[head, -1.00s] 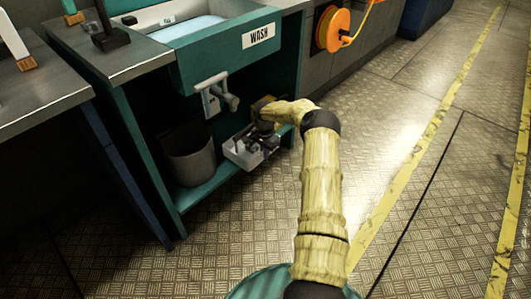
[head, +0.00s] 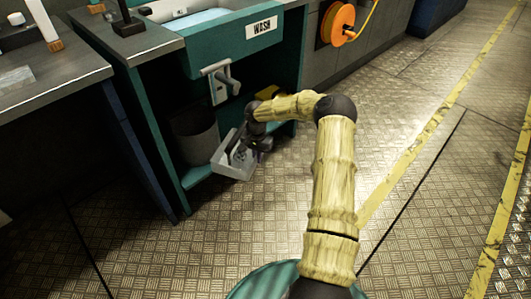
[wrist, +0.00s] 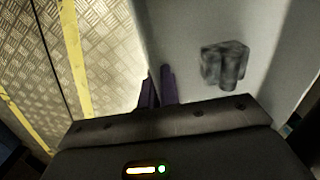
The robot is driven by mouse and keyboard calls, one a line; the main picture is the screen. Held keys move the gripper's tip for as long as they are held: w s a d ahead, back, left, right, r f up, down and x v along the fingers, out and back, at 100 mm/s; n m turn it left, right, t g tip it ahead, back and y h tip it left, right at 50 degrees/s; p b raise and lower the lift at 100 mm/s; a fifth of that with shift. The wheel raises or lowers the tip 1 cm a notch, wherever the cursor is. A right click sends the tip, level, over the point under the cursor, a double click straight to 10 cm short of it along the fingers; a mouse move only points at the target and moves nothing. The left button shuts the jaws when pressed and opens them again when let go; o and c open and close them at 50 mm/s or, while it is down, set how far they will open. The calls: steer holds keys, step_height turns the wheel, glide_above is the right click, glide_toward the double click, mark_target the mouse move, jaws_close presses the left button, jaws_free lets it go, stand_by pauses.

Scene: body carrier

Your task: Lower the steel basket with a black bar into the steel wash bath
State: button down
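The steel basket (head: 231,166), a small light-grey open box, is tilted in front of the lower shelf under the wash bench. A dark part shows inside it; I cannot make out the black bar. My gripper (head: 250,142) is at the basket's right side. In the wrist view, the dark fingers of my gripper (wrist: 158,90) are close together on the edge of the basket's pale wall (wrist: 185,25), with a dark grey block lying inside. The wash bath (head: 215,58), teal with a WASH label and pale water, is above and behind the basket.
A grey bin (head: 195,135) stands on the teal lower shelf (head: 196,177), left of the basket. A tap-like fitting (head: 220,82) juts from the bath front above the basket. An orange hose reel (head: 337,25) is to the right. The floor in front is clear.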

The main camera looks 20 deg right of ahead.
mark_target(242, 178)
steer(key=s+a+r+n+p, duration=0.1)
steer(key=a+r, duration=0.1)
steer(key=s+a+r+n, duration=0.1)
steer(key=s+a+n, duration=0.1)
steer(key=a, duration=0.1)
steer(key=s+a+r+n+p, duration=0.1)
steer(key=s+a+r+n, duration=0.1)
steer(key=a, duration=0.1)
steer(key=shift+s+a+r+p, duration=0.25)
steer(key=shift+r+p, duration=0.05)
steer(key=shift+r, duration=0.05)
steer(key=s+a+r+n+p, duration=0.1)
steer(key=s+a+r+n, duration=0.2)
steer(key=s+a+n, duration=0.1)
steer(key=shift+s+a+r, duration=0.2)
steer(key=shift+s+a, duration=0.35)
steer(key=shift+s, duration=0.25)
